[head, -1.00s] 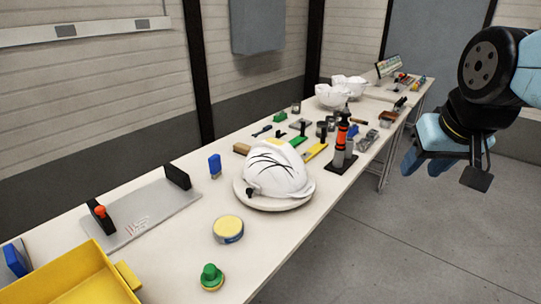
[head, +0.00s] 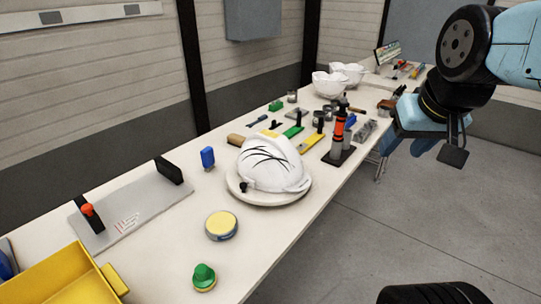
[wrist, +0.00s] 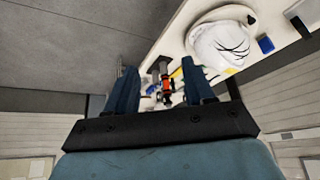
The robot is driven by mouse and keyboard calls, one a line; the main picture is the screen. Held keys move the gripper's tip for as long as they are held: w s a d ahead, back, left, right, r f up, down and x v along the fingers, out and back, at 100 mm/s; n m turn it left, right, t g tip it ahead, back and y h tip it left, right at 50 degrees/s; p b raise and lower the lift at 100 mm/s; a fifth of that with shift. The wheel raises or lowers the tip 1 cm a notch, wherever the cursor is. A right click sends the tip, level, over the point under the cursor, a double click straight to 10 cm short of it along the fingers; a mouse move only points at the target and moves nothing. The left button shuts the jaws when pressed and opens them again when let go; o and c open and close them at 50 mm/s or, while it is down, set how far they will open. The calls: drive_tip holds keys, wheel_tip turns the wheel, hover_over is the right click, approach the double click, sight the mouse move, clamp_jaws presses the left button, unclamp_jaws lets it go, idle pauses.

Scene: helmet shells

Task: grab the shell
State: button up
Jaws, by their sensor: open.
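The white helmet shell (head: 270,163) with black crack-like lines lies dome up on a round pale stand (head: 240,192) at the middle of the long bench. It also shows upper right in the wrist view (wrist: 218,47). Two more white shells, one nearer (head: 331,85) and one behind it (head: 347,73), sit at the far end of the bench. My gripper (head: 440,150) hangs to the right of the bench, over the floor side, apart from the cracked shell. In the wrist view its two fingers (wrist: 162,90) stand apart with nothing held between them.
An orange and black cartridge (head: 338,130) stands upright on a dark base right of the shell. A yellow-lidded tin (head: 221,225), green-knobbed item (head: 204,276) and yellow bin (head: 65,280) are nearer. A grey plate (head: 135,214) lies left.

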drive_tip(key=o, duration=0.6)
drive_tip(key=w+a+f+m+y, duration=0.1)
drive_tip(key=a, duration=0.1)
drive_tip(key=w+a+f+m+g+y, duration=0.1)
drive_tip(key=a, duration=0.1)
drive_tip(key=w+a+f+m+y, duration=0.1)
drive_tip(key=a, duration=0.1)
drive_tip(key=shift+w+a+m+g+y, duration=0.1)
drive_tip(key=shift+w+m+g+y, duration=0.2)
drive_tip(key=shift+g, duration=0.1)
drive_tip(key=shift+c, duration=0.2)
drive_tip(key=m+t+y, duration=0.4)
drive_tip(key=m+y, duration=0.3)
drive_tip(key=m, duration=1.5)
approach(273, 135)
drive_tip(key=a, duration=0.1)
drive_tip(key=w+a+f, duration=0.1)
drive_tip(key=a, duration=0.1)
drive_tip(key=shift+w+a+f, duration=0.15)
drive_tip(key=shift+w+d+x, duration=0.1)
drive_tip(key=shift+x, duration=1.2)
drive_tip(key=shift+w+d+x, duration=0.15)
drive_tip(key=shift+x, duration=1.15)
